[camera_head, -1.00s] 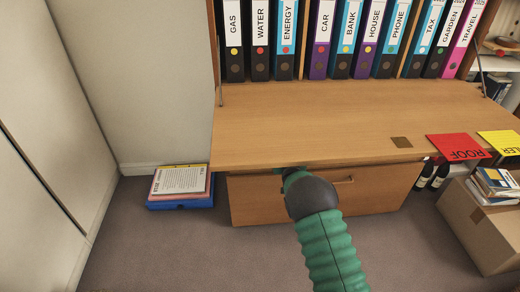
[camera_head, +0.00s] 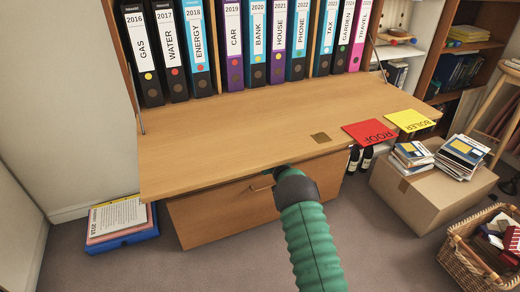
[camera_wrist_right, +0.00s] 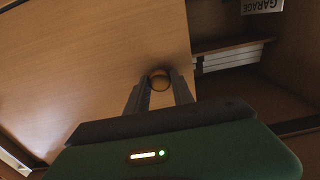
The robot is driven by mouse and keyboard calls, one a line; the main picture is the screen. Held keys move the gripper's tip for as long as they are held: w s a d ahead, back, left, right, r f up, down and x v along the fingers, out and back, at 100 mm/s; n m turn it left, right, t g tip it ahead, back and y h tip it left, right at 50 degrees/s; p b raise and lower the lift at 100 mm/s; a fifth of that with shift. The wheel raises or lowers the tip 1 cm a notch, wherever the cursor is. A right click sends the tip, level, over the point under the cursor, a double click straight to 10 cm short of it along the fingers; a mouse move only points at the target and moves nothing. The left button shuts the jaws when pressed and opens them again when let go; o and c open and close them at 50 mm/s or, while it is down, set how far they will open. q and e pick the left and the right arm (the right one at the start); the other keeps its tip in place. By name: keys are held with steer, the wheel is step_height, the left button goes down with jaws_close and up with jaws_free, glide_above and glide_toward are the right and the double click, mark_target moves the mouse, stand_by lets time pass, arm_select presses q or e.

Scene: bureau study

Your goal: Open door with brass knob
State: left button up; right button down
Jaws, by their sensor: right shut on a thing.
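In the right wrist view, a brass knob (camera_wrist_right: 160,77) sits near the edge of a plain wooden door panel (camera_wrist_right: 85,65). My right gripper (camera_wrist_right: 159,88) has its two fingers closed around the knob. To the right of the panel's edge, the inside of a wooden compartment (camera_wrist_right: 285,75) shows, with a shelf and white papers. I cannot tell how far the door stands from its frame. My left gripper is in neither view.
A drawer front with a handle (camera_head: 262,186) is under the flap. A red folder (camera_head: 369,132) and a yellow folder (camera_head: 410,120) lie at its right. A cardboard box (camera_head: 415,200) with books and a wicker basket (camera_head: 462,255) stand on the right; a blue tray (camera_head: 120,242) with papers is at left.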

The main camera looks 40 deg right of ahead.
steer(key=shift+f, duration=0.15)
steer(key=c, duration=1.1)
jaws_free()
steer(key=shift+c, duration=0.2)
steer(key=p+v, duration=0.7)
steer(key=v, duration=0.9)
steer(key=shift+s, duration=0.4)
